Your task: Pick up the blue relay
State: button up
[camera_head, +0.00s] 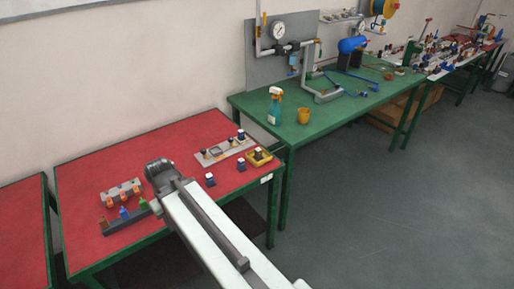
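I cannot tell for sure which piece is the blue relay. A small bright blue piece (123,212) stands in a row between a brown piece (103,222) and a green piece (142,203) at the front left of the red table (90,172). Two dark blue blocks with pale parts also stand on the table, one nearer (210,180) and one farther right (241,166). My arm reaches in from the bottom right, and its dark end (158,170) is over the table, right of the coloured row. The gripper's fingers cannot be made out.
A grey plate with orange pieces (122,194) lies behind the coloured row. A grey rail with small parts (222,150) and a yellow tray (264,161) are at the right. The table's back left is clear.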

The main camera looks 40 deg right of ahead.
aim_at(241, 133)
jog(key=z, duration=0.5)
jog(key=i, duration=0.85)
jog(key=z, duration=0.55)
jog(key=k, duration=0.8)
jog(key=z, duration=0.15)
jog(key=i, duration=0.9)
jog(key=u, duration=3.4)
